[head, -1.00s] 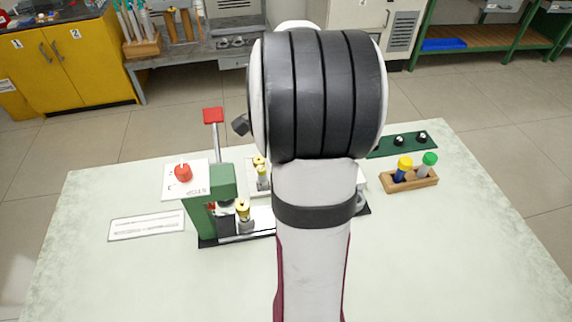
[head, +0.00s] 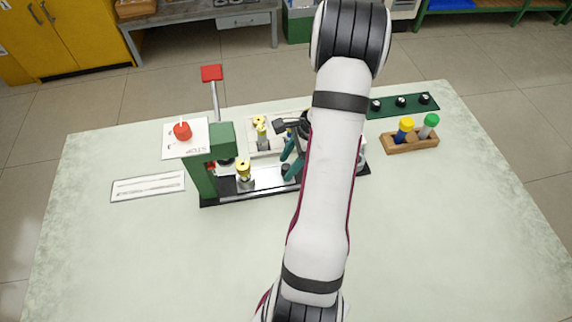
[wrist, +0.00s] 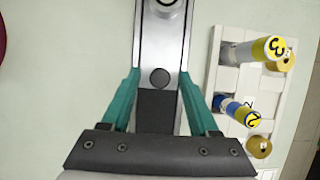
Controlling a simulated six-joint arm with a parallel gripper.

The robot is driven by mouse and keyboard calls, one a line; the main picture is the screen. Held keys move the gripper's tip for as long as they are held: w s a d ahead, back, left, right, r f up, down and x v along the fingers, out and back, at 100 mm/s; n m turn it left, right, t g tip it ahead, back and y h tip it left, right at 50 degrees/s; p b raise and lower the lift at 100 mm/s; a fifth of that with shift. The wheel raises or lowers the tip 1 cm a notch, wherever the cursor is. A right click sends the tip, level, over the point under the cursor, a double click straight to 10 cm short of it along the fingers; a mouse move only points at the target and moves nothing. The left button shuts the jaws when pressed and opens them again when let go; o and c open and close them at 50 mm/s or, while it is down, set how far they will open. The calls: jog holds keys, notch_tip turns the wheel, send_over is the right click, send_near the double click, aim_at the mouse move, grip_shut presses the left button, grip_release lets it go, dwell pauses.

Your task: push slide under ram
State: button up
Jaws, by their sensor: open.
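The silver slide (wrist: 160,45) lies on a dark base; in the head view the slide (head: 265,180) runs left toward the green press (head: 204,178). The press has a red-topped lever (head: 212,74). A yellow-topped rod (head: 243,168) stands upright on the slide, close to the right of the press. A dark round knob (wrist: 160,77) sits on the slide. My gripper (wrist: 160,76) has teal fingers, open, one each side of the slide near the knob, with nothing held. It also shows in the head view (head: 292,160), partly hidden by my arm. The ram is not clearly visible.
A white tray (wrist: 225,78) with yellow-ended rods, two marked 3 and 2, lies beside the slide. A wooden rack (head: 411,143) and green strip (head: 388,111) lie right. The front table is clear.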

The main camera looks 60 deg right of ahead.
jog(key=shift+x, duration=0.75)
grip_shut()
dwell(0.9)
